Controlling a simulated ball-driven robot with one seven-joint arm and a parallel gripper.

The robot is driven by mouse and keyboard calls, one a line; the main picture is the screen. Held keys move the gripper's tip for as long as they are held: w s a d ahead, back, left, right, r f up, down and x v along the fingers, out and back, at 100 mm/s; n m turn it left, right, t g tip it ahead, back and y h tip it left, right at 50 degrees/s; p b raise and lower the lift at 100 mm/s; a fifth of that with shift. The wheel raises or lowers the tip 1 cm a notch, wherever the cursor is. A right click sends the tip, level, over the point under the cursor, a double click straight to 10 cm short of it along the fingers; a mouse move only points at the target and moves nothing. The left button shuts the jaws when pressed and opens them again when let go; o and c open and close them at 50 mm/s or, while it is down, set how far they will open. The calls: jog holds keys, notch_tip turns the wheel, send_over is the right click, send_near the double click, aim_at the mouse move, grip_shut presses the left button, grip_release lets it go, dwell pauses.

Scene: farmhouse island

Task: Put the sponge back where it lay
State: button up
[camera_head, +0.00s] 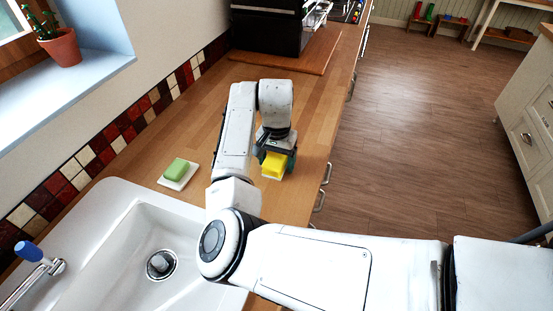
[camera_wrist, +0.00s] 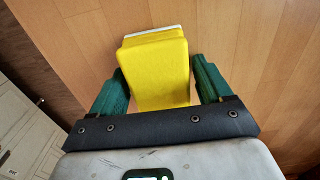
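The yellow sponge (camera_head: 273,165) with a white layer is at my gripper (camera_head: 276,158), over the wooden counter on the near side of the dark appliance. In the wrist view the sponge (camera_wrist: 158,72) sits between the two green fingers of my gripper (camera_wrist: 158,75), which lie along its sides. I cannot tell how far the sponge is above the wood.
A green bar (camera_head: 176,168) lies on a white dish (camera_head: 178,177) beside the white sink (camera_head: 118,211). A wooden board (camera_head: 309,62) and a black appliance (camera_head: 265,28) are at the back. Bare counter (camera_head: 215,105) lies left of my arm; the counter's edge is at right.

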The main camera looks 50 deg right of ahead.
aim_at(276, 157)
jog(key=shift+o, duration=0.9)
notch_tip(276, 157, up, 12)
jog(key=b, duration=0.1)
jog(key=shift+r+b, duration=0.15)
jog(key=shift+b, duration=0.2)
